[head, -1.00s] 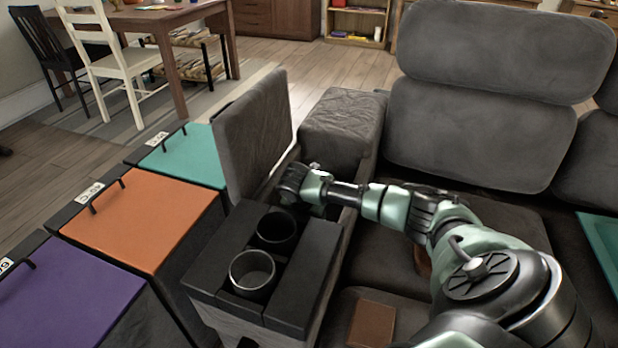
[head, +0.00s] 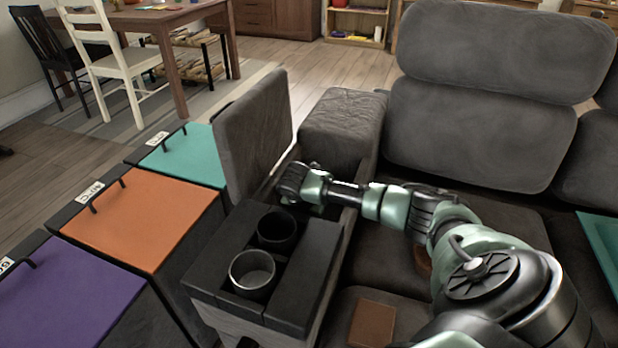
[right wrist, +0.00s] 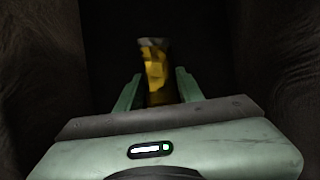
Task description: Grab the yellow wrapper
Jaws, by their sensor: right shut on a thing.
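The yellow wrapper (right wrist: 156,72) shows in the right wrist view, upright between the two green fingers of my right gripper (right wrist: 157,90). The gripper is shut on it. Around them is a dark, narrow space with dark walls on both sides. In the head view my right arm reaches from the right into the opened storage compartment of the sofa console, behind the cup holders. The fingers and the wrapper are hidden there. My left gripper is not in view.
The console lid (head: 253,135) stands raised beside the compartment. Two cup holders sit in front, with a metal cup (head: 252,272) in the nearer one. A brown flat item (head: 372,323) lies on the seat. Orange (head: 143,217), purple (head: 72,305) and teal (head: 183,157) lidded bins stand at left.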

